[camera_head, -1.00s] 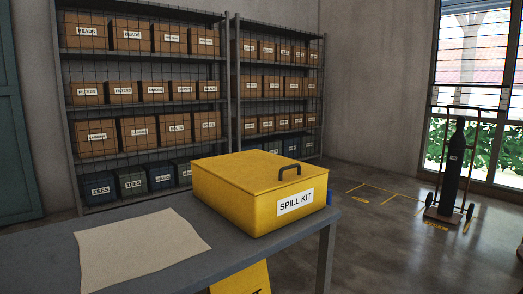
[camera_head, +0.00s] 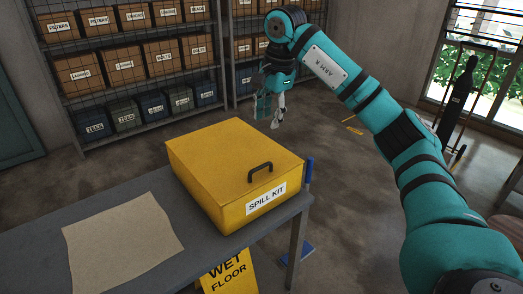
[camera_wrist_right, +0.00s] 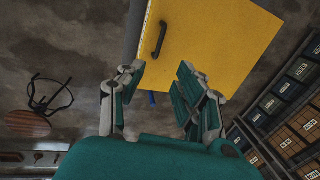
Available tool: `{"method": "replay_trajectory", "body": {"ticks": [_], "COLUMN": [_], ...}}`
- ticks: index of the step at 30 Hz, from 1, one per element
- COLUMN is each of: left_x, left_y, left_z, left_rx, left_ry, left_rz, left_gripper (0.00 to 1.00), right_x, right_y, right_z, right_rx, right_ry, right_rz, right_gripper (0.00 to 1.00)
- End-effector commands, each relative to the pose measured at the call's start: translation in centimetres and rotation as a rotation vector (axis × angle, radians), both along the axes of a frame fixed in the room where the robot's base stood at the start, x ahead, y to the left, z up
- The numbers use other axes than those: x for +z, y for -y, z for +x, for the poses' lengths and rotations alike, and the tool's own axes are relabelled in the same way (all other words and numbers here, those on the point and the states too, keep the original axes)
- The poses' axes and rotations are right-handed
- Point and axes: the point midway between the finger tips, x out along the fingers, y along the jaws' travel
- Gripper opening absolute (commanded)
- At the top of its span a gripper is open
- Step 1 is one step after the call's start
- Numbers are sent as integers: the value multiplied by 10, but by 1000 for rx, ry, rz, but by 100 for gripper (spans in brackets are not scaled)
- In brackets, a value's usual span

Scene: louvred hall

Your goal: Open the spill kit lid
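The yellow spill kit box (camera_head: 218,178), with its lid shut, stands on the grey table (camera_head: 140,190). A dark handle (camera_head: 260,172) is on the lid near the front edge, above the white SPILL KIT label (camera_head: 261,198). My right gripper (camera_head: 270,112) hangs beyond the box's back right side, above the floor in the picture and apart from the box. In the right wrist view it (camera_wrist_right: 160,82) is open and empty, with the handle (camera_wrist_right: 159,40) and yellow lid (camera_wrist_right: 215,45) beyond its fingers. My left gripper is not in view.
A beige sheet (camera_head: 122,240) lies on the table left of the box. A yellow wet floor sign (camera_head: 228,272) stands below the table's front edge. Shelves (camera_head: 130,75) of labelled boxes line the back. A cylinder on a trolley (camera_head: 455,105) stands at right.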

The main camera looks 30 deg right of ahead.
Motion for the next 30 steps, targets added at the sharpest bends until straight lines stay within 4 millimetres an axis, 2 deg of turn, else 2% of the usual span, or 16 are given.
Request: {"method": "replay_trajectory", "body": {"ticks": [5, 21, 24, 30], "left_x": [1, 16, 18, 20], "left_y": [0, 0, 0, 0], "left_z": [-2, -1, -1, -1], "left_rx": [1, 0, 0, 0], "left_ry": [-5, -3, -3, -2], "left_rz": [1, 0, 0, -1], "left_gripper": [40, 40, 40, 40], "right_x": [-19, -130, -146, -165], "right_y": [3, 0, 0, 0], "right_z": [3, 25, 28, 33], "right_rx": [-4, -3, -3, -2], "right_ry": [-6, -6, -5, -2], "right_rz": [-9, -4, -5, -5], "right_gripper": [34, 34, 34, 34]}}
